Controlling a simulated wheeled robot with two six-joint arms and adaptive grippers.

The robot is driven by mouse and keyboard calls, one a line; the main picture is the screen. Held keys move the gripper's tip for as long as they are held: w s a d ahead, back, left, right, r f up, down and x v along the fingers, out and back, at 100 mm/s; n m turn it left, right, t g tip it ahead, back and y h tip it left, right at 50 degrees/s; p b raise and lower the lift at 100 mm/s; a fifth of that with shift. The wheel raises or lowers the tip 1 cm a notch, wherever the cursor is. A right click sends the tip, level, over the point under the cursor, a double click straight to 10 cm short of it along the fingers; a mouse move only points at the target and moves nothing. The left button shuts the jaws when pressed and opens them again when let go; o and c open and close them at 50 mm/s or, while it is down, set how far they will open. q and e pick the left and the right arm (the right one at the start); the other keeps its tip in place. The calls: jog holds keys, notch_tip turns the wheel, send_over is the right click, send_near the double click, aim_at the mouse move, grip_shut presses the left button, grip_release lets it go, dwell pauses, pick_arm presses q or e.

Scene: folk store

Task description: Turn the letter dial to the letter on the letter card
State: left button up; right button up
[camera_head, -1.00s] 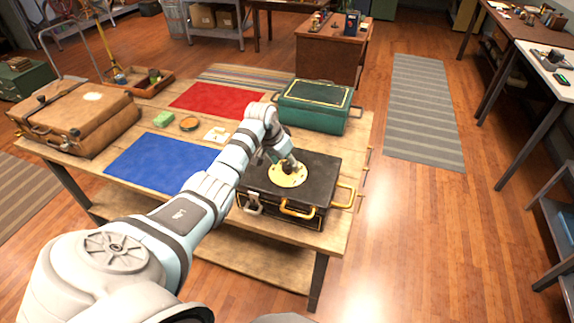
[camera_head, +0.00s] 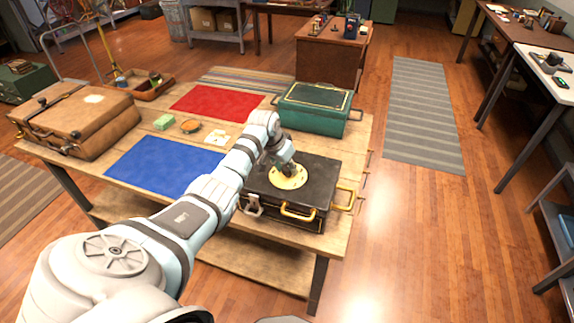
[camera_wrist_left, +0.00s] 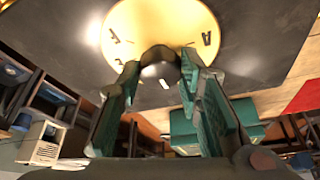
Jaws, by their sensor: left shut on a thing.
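The letter dial (camera_head: 289,180) is a round gold plate on top of a black case (camera_head: 322,172) at the table's front right. It fills the top of the left wrist view (camera_wrist_left: 150,20), where a dark letter A shows at its right and other marks at its left are hard to read. My left gripper (camera_head: 288,168) points down at the dial's middle. In the left wrist view its fingers are shut on the dark dial knob (camera_wrist_left: 160,56). A small white card (camera_head: 217,137), perhaps the letter card, lies on the table; its letter is too small to read. My right gripper is not in view.
A green case (camera_head: 315,108) stands behind the black case.

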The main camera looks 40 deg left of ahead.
pick_arm(q)
jog(key=shift+d+r+n+y+p, duration=0.1)
jog(key=shift+r+n+y+p, duration=0.15)
jog(key=shift+n+p, duration=0.6)
jog(key=shift+f+n+y+p, duration=0.1)
jog(key=shift+n+y+p, duration=0.3)
jog(key=shift+n, duration=0.35)
jog(key=n, duration=0.2)
jog(key=n+g+y, duration=0.1)
jog(key=n, duration=0.1)
jog(key=shift+w+d+f+n+y, duration=0.1)
jog(key=shift+d+n+y, duration=0.05)
jog(key=shift+n+y, duration=0.15)
jog(key=n, duration=0.2)
jog(key=shift+n+g+y, duration=0.35)
jog(key=shift+n+g, duration=0.05)
jog(key=shift+w+f+n+b, duration=0.15)
jog(key=shift+n+b, duration=0.7)
jog(key=shift+n, duration=0.05)
jog(key=n+g+b, duration=0.1)
jog(key=n+b, duration=0.1)
jog(key=b, duration=0.1)
jog(key=n+g+y+b, duration=0.1)
jog(key=n+b, duration=0.1)
jog(key=b, duration=0.1)
jog(key=shift+d+f, duration=0.1)
jog(key=shift+f, duration=0.05)
jog(key=shift+r+n+g+b, duration=0.2)
jog(key=shift+n+g+b, duration=0.1)
jog(key=shift+n+b, duration=0.45)
